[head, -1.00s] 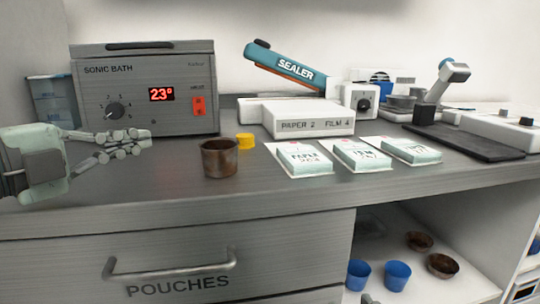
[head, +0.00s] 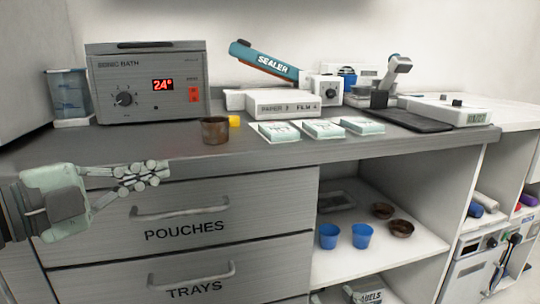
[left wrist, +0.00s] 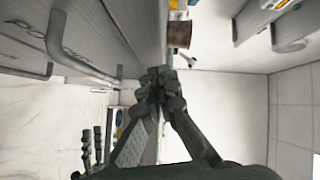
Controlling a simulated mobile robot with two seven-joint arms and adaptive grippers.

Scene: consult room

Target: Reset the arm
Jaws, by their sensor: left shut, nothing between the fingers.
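My left gripper (head: 150,174) is shut and empty. In the head view it is at the left, in front of the counter's front edge and the upper drawer. In the left wrist view its fingers (left wrist: 160,88) meet at the tips with nothing between them. Drawer handles (left wrist: 55,45) show to the left in that view. My right gripper is not clearly in view.
The counter (head: 300,155) holds a sonic bath (head: 150,85), a brown cup (head: 215,131), a yellow cup (head: 234,121), a sealer (head: 268,62) and several pouch packs. Below are the pouches drawer (head: 200,215) and an open shelf (head: 390,240) with blue cups (head: 329,236).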

